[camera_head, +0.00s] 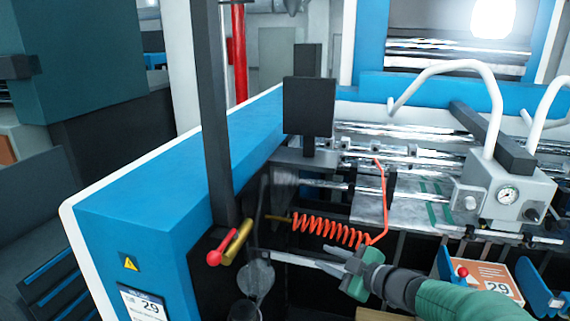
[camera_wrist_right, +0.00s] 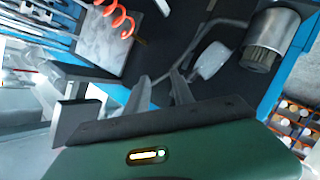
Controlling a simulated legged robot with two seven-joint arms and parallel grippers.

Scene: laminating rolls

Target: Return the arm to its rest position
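My right gripper (camera_head: 340,258) comes in from the lower right in the head view, on a dark and green arm (camera_head: 455,300). It is in front of the machine, just below the orange coiled hose (camera_head: 330,230). In the right wrist view the two dark fingers (camera_wrist_right: 162,88) stand apart with nothing seen between them, so it is open and empty. My left gripper is not in view.
A red-knobbed lever (camera_head: 222,246) and a brass handle (camera_head: 238,242) are left of the gripper. A sign marked 29 (camera_head: 498,275) is at lower right. White curved pipes (camera_head: 492,90) stand at the right. A metal cylinder (camera_wrist_right: 272,38) shows in the wrist view.

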